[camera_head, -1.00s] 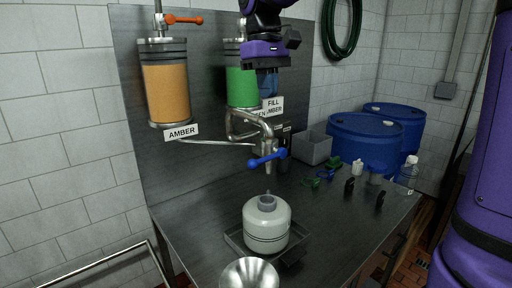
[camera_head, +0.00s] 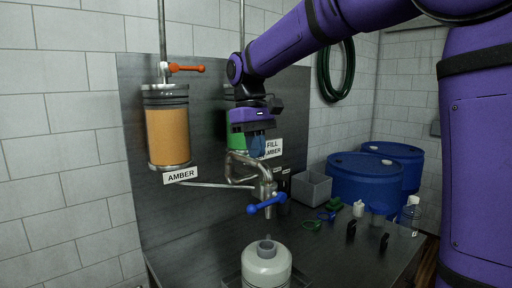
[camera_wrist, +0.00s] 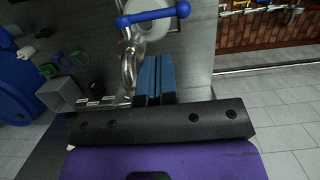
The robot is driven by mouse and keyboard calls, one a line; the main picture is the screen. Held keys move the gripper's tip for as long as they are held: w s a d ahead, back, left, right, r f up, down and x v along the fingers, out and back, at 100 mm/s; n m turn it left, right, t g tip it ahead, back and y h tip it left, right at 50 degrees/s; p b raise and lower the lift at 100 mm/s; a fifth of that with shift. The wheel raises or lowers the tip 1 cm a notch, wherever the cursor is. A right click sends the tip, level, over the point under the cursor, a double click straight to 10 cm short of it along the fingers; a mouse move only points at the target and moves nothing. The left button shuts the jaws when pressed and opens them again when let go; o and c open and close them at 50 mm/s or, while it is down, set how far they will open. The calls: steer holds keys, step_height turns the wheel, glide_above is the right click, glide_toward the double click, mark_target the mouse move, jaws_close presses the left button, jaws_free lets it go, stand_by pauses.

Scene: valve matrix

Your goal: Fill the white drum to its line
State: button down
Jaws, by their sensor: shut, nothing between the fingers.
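The white drum (camera_head: 266,268) stands upright on the bench under the spout, cut by the bottom edge; its level inside cannot be seen. The spout (camera_head: 264,186) has a blue valve handle (camera_head: 266,204), also in the wrist view (camera_wrist: 153,15). The amber cylinder (camera_head: 168,138) hangs on the back panel with an orange handle (camera_head: 187,68) on top. The green cylinder (camera_head: 236,141) is mostly hidden behind my gripper (camera_head: 259,150). My gripper's blue fingers (camera_wrist: 155,78) are shut and empty, above the spout pipes and apart from the blue handle in the wrist view.
A FILL sign (camera_head: 273,147) is partly covered by my gripper. A grey bin (camera_head: 312,187), blue barrels (camera_head: 366,182), a clear bottle (camera_head: 411,212) and small items stand at the bench's right. A tray (camera_head: 300,281) lies under the drum. A green hose (camera_head: 336,70) hangs on the wall.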

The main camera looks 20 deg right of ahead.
mark_target(264, 205)
steer(key=f, duration=0.3)
steer(key=s+f, duration=0.1)
steer(key=f, duration=0.3)
steer(key=s+f, duration=0.1)
steer(key=f, duration=0.2)
steer(key=shift+d+f, duration=0.15)
steer(key=shift+d, duration=0.15)
steer(key=shift+f, duration=0.1)
steer(key=shift+s+a+f+h, duration=0.15)
steer(key=shift+f+h, duration=0.1)
steer(key=shift+h, duration=0.3)
steer(key=shift+w+a+f+h, duration=0.15)
steer(key=shift+f+h, duration=0.1)
steer(key=shift+h, duration=0.3)
steer(key=shift+s+a+f+t+h, duration=0.15)
steer(key=shift+f+t+h, duration=0.55)
steer(key=shift+h, duration=0.5)
steer(key=h, duration=0.1)
steer(key=f+h, duration=0.2)
steer(key=shift+d+f+m+t, duration=0.25)
steer(key=shift+m+t, duration=0.15)
steer(key=shift+d+f, duration=0.15)
steer(key=shift+f, duration=0.1)
stand_by(3.3)
